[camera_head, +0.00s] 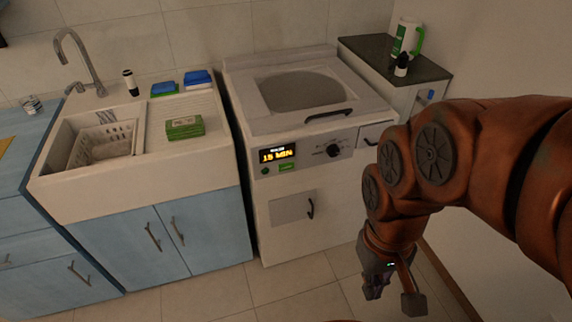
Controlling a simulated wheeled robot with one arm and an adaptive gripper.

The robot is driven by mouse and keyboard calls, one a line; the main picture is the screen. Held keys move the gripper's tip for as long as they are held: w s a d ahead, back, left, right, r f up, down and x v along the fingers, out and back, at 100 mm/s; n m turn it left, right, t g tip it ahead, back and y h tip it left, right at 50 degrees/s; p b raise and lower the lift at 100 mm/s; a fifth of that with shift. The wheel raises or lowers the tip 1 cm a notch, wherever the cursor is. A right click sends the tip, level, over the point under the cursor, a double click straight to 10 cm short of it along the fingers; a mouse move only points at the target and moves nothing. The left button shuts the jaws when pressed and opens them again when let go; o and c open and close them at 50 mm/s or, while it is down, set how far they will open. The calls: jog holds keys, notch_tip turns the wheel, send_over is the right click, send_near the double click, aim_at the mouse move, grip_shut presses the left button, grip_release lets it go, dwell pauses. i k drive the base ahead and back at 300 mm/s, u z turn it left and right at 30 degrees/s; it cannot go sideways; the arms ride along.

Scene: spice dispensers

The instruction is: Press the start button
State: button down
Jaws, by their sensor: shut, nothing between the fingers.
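The white washing machine (350,180) stands in the middle, with a lit display (277,153) on its front that reads "15 MIN" in yellow. A small green rectangular button (287,167) sits just under the display. A small dark round button or light (265,171) is to its left. Any label marking which one is start is too small to read. A dark dial (334,151) is right of the display. My gripper (392,292) is shut and empty, pointing down at the lower right, apart from the machine and lower than the panel.
A sink (95,150) with a white basket (103,147) and a green box (185,128) is at left, above blue cabinets (150,245). A dark-topped cabinet (420,70) with a green-white jug (405,38) stands at back right. Tiled floor (300,295) in front is clear.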

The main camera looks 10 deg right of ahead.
aim_at(281, 167)
jog(key=k, duration=1.35)
jog(key=u, duration=0.4)
jog(key=i, duration=0.45)
jog(key=u, duration=0.7)
jog(key=i, duration=0.8)
jog(key=z, duration=0.15)
